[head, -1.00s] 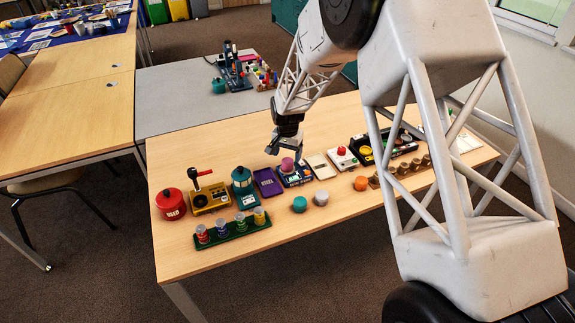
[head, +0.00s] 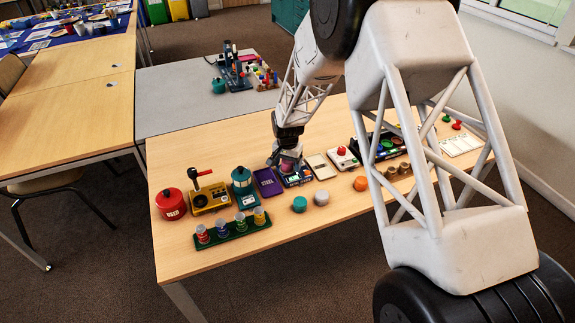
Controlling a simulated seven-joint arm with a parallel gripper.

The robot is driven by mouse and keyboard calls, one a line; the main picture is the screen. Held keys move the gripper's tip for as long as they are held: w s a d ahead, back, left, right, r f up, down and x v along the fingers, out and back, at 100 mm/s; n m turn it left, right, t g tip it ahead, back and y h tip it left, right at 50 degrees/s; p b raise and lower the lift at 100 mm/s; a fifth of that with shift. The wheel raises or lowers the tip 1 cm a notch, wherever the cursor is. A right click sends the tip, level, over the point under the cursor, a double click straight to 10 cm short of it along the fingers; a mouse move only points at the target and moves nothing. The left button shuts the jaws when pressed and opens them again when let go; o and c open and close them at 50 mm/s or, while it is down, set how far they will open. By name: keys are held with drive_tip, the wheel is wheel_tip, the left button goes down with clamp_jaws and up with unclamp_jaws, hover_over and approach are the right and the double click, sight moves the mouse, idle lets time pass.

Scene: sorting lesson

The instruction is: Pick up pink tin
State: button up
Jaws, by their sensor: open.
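The pink tin (head: 287,169) stands on a dark blue tray or box (head: 297,182) near the middle of the wooden table. My gripper (head: 286,162) points down at the tin from above. Its open fingers are low around or just beside the tin's upper part and partly hide it. I cannot tell whether they touch it.
A purple tray (head: 267,182) is just left of the tin, and a cream box (head: 320,166) is just right. Teal (head: 299,204) and grey (head: 321,197) round pieces lie in front. The table's front is mostly clear.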

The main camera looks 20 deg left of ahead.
sight(288, 162)
idle(0.5)
drive_tip(key=c, duration=1)
drive_tip(key=shift+c, duration=0.2)
drive_tip(key=shift+r, duration=0.15)
drive_tip(key=shift+r, duration=1.45)
drive_tip(key=shift+s+d+r, duration=0.15)
drive_tip(key=shift+s+r, duration=0.05)
drive_tip(key=shift+s, duration=0.05)
drive_tip(key=s+d, duration=0.3)
drive_tip(key=s, duration=0.1)
drive_tip(key=s+d+r, duration=0.1)
drive_tip(key=s+d, duration=0.2)
drive_tip(key=s, duration=0.1)
drive_tip(key=s+d, duration=0.2)
drive_tip(key=s, duration=0.2)
drive_tip(key=shift+s+d+r, duration=0.2)
drive_tip(key=shift+s+d, duration=0.1)
drive_tip(key=shift+d, duration=0.1)
